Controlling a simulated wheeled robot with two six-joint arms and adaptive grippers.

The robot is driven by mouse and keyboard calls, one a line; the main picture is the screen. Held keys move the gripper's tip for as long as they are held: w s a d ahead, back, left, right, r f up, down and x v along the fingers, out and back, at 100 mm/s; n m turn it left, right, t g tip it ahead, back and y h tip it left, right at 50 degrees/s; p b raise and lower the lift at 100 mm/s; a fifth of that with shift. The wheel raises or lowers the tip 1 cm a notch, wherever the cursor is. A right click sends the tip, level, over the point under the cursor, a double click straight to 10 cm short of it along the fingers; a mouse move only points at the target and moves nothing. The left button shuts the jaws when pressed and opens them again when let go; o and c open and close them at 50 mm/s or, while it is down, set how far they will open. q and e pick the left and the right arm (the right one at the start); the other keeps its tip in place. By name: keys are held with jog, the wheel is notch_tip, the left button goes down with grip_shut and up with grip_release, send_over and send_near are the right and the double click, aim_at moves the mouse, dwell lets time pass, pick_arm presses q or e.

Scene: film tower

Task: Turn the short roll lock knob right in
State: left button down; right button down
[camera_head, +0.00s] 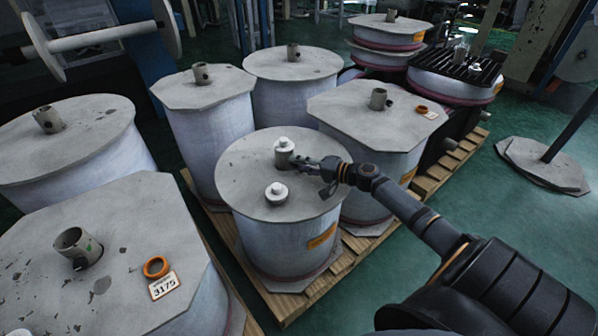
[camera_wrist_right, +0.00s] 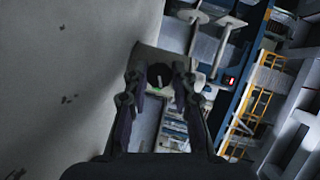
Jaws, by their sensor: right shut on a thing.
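The short roll (camera_head: 245,190) stands on a pallet in the middle of the head view, with a grey round top. A core tube with a white cap (camera_head: 284,145) rises from its top. My right gripper (camera_head: 302,162) reaches in from the right, level with the side of this tube. In the right wrist view, the fingers (camera_wrist_right: 160,78) are on either side of a dark round knob (camera_wrist_right: 155,71) with a pale bar, set in the tube's side. They are shut on it. A green spot shows below the knob. My left gripper is not in view.
A second white-capped piece (camera_head: 277,191) stands on the same roll top, close in front of the tube. Several other wrapped rolls with core tubes crowd around. A loose orange ring (camera_head: 156,267) and a tag (camera_head: 164,286) lie on the near-left roll. Green floor (camera_head: 480,215) is open at right.

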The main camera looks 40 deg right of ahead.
jog(key=shift+f+m+y, duration=0.1)
jog(key=shift+m+y, duration=0.2)
jog(key=shift+m, duration=0.3)
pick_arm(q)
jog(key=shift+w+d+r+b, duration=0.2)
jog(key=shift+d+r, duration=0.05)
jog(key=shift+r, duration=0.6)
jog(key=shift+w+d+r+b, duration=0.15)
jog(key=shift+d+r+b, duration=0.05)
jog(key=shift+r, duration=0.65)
pick_arm(e)
jog(key=shift+d+m+t, duration=0.1)
jog(key=shift+m+t, duration=0.3)
jog(key=shift+m, duration=0.3)
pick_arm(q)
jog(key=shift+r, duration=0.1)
pick_arm(e)
jog(key=c, duration=1.1)
grip_release()
jog(key=shift+y, duration=0.3)
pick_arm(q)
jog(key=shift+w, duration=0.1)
